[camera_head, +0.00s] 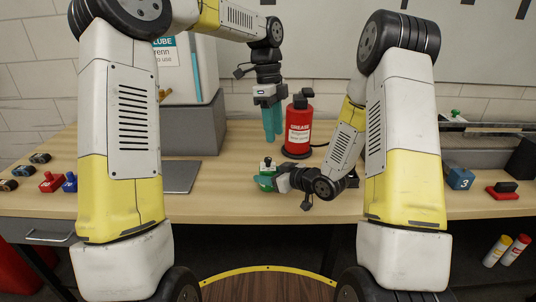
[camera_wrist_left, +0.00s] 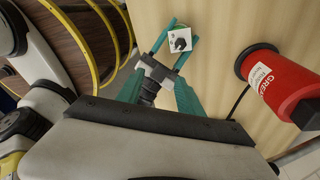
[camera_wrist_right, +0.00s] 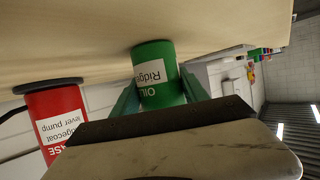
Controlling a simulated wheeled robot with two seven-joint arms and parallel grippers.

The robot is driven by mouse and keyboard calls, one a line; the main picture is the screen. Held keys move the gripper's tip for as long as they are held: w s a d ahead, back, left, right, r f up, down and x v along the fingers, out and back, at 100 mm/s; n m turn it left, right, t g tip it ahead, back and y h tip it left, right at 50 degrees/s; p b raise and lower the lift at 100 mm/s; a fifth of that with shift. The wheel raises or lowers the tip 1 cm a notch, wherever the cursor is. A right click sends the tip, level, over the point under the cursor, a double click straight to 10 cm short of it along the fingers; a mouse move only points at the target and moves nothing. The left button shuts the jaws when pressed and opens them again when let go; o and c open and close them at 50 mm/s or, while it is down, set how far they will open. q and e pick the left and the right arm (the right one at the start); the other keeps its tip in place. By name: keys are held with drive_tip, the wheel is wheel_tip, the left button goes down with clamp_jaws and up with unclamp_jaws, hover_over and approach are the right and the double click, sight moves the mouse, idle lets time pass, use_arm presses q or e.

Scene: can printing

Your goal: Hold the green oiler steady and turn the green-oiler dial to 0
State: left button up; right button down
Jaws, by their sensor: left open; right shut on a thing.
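The green oiler (camera_wrist_right: 160,72) is a green can with a white label in the right wrist view, upside down there, between my right fingers. My right gripper (camera_head: 267,183) is shut on its body just above the table. The dial (camera_wrist_left: 181,41) is a dark knob on the oiler's white square top in the left wrist view; its setting is too small to read. The oiler's white top (camera_head: 267,170) also shows in the head view. My left gripper (camera_head: 273,137) is open and empty, fingers pointing down, higher than the oiler and apart from the dial.
A red grease can (camera_head: 298,128) stands close behind and right of the oiler, beside my left fingers. A dark flat plate (camera_head: 181,178) lies to the left. Red and blue pieces sit at the far left; a blue numbered block (camera_head: 460,179) is at the right.

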sight(268, 158)
use_arm(q)
drive_tip(key=shift+m+t+y, duration=0.6)
drive_tip(key=shift+m+t, duration=0.2)
drive_tip(key=shift+m, duration=0.1)
drive_tip(key=w+f, duration=0.1)
drive_tip(key=f, duration=0.2)
drive_tip(key=w+a+f, duration=0.1)
drive_tip(key=f, duration=0.3)
drive_tip(key=w+f, duration=0.1)
drive_tip(key=f, duration=0.2)
drive_tip(key=shift+w+a+f, duration=0.15)
drive_tip(key=shift+a+f, duration=0.1)
drive_tip(key=shift+a, duration=0.1)
clamp_jaws()
